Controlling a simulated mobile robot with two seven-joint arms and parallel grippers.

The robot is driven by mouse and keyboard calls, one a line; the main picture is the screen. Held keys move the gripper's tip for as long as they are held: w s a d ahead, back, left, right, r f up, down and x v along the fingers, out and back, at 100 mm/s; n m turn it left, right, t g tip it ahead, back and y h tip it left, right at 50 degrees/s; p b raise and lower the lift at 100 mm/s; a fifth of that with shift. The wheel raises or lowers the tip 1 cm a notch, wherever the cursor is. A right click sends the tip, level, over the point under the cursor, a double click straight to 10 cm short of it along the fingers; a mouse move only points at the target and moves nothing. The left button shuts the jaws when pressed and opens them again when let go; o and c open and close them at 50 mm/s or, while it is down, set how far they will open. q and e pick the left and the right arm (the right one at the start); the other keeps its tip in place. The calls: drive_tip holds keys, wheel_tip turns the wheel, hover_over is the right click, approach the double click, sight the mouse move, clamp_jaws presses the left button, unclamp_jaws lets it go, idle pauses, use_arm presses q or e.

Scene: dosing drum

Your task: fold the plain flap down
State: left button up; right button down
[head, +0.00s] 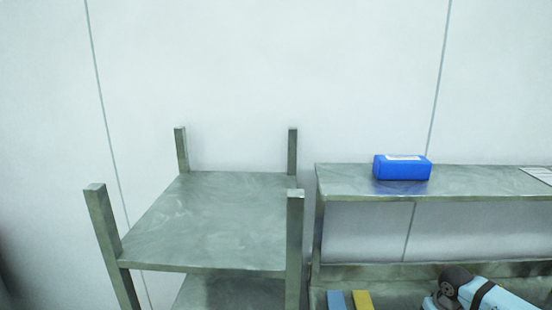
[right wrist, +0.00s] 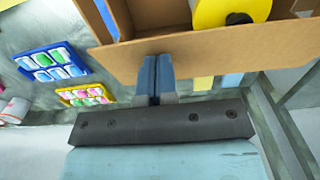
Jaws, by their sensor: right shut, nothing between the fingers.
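A brown cardboard box (right wrist: 152,16) is in the right wrist view, cut off by the top edge. A wide plain brown panel (right wrist: 215,57) of it lies just beyond my right fingertips; I cannot tell for sure whether it is the plain flap. My right gripper (right wrist: 157,62) is shut and empty, its blue fingers side by side. The fingertips overlap the panel's lower edge in the picture; I cannot tell whether they touch it. The box is not in the head view. My left gripper is in neither view.
A yellow round thing (right wrist: 228,10) shows inside the box. A blue tray (right wrist: 23,67) and a yellow tray (right wrist: 64,97) hold several coloured pieces. In the head view, a blue box (head: 402,168) sits on a raised shelf (head: 470,181), right of an empty metal rack (head: 210,222).

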drive_tip(key=shift+f, duration=0.95)
drive_tip(key=shift+r, duration=4.05)
